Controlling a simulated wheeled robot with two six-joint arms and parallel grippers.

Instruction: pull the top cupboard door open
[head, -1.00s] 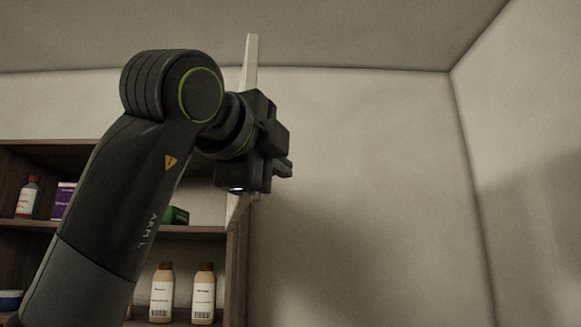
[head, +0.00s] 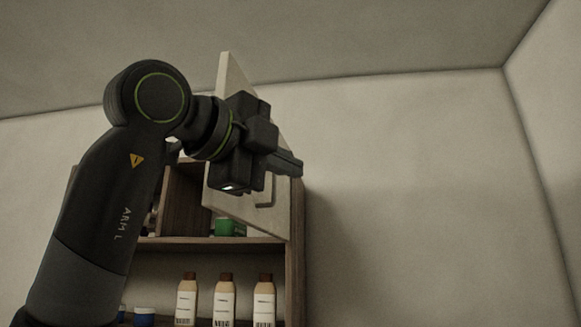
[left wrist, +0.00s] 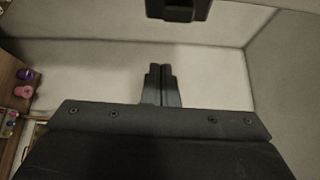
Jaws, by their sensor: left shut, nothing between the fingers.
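The pale top cupboard door (head: 232,78) stands open at the right side of the dark wooden cupboard (head: 297,262) in the head view. A handle (head: 266,196) shows low on the door. My left gripper (head: 298,166) is in front of the door and hides its middle. Its fingers are closed together and empty, pointing right, and look apart from the handle. The shut fingers also show in the left wrist view (left wrist: 161,78), with bare wall beyond them. My right gripper is not in view.
Several bottles (head: 224,300) stand on a lower shelf, and a green box (head: 230,227) sits on the shelf above. In the left wrist view, small items (left wrist: 23,91) sit on shelving at the left edge. The right side is bare wall.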

